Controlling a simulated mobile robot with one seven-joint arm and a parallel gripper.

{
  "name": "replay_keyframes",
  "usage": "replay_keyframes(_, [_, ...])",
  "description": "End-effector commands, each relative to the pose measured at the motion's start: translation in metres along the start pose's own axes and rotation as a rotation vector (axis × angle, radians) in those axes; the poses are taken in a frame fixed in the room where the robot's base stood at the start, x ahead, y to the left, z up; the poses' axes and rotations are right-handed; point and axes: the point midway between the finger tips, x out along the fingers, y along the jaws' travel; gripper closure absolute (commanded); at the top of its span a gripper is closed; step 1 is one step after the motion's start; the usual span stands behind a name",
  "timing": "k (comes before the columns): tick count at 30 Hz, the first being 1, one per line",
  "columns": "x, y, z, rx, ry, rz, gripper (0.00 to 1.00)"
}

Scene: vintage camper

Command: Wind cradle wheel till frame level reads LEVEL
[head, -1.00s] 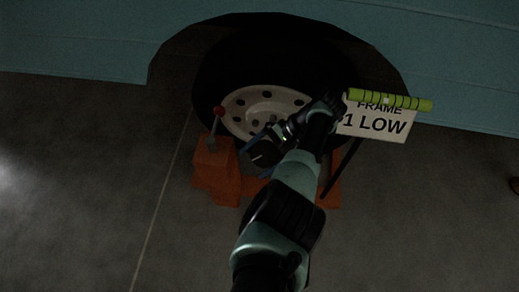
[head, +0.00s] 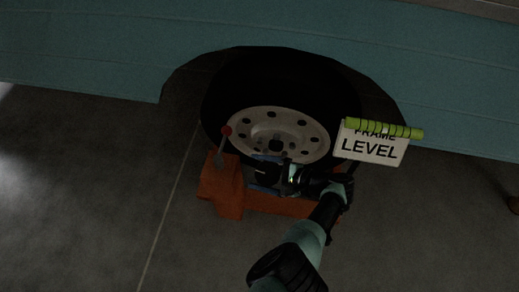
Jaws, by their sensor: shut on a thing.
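The frame sign (head: 369,149), a white plate reading "FRAME LEVEL", hangs at the right of the wheel arch. A yellow-green level vial (head: 405,131) runs along its top. The orange cradle (head: 222,194) sits on the floor under the tyre. A small dark cradle wheel with blue parts (head: 261,187) shows at the cradle's front and is mostly hidden by my gripper. My gripper (head: 277,176) is shut on the cradle wheel, just below the tyre's pale hub; the exact grip is too dark to see.
The black tyre with a pale rim (head: 312,136) stands in the arch of the teal camper body (head: 90,60). A red-knobbed lever (head: 226,131) rises from the cradle's left side. The dark floor (head: 90,200) is clear at left and front.

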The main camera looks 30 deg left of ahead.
Motion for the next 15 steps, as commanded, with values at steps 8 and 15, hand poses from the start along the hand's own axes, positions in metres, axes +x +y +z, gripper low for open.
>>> replay_keyframes(8, [0.0030, -0.0002, -0.0002, 0.021, 0.005, -0.038, 0.68])
replay_keyframes(15, [0.0033, -0.0003, -0.0004, 0.021, 0.005, -0.040, 0.68])
